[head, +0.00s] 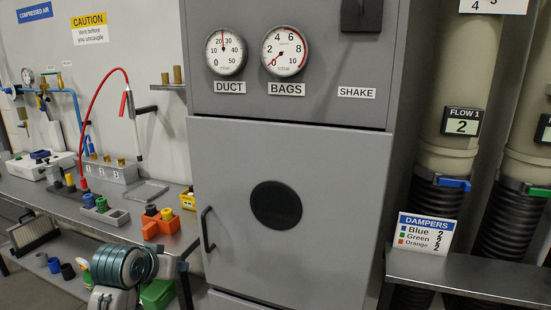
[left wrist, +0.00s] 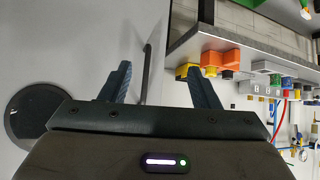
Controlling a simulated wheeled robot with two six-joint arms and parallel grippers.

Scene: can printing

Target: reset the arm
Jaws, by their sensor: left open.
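My left arm (head: 125,268) shows at the bottom left of the head view, in front of the bench and left of the grey cabinet door (head: 235,150). My left gripper (left wrist: 160,80) is open in the left wrist view, with nothing between its two dark fingers. The door with its dark round window (left wrist: 38,112) fills the left of that view, and the door handle (left wrist: 148,65) shows beyond the gap between the fingers. The door looks shut. My right gripper is in neither view.
The steel bench (head: 140,207) on the left holds orange blocks (head: 160,224), a yellow block (head: 188,200) and a red hose (head: 90,95). A green box (head: 157,294) lies below. A dampers sign (head: 425,232) stands on the right shelf (head: 470,275). Two gauges sit above the door.

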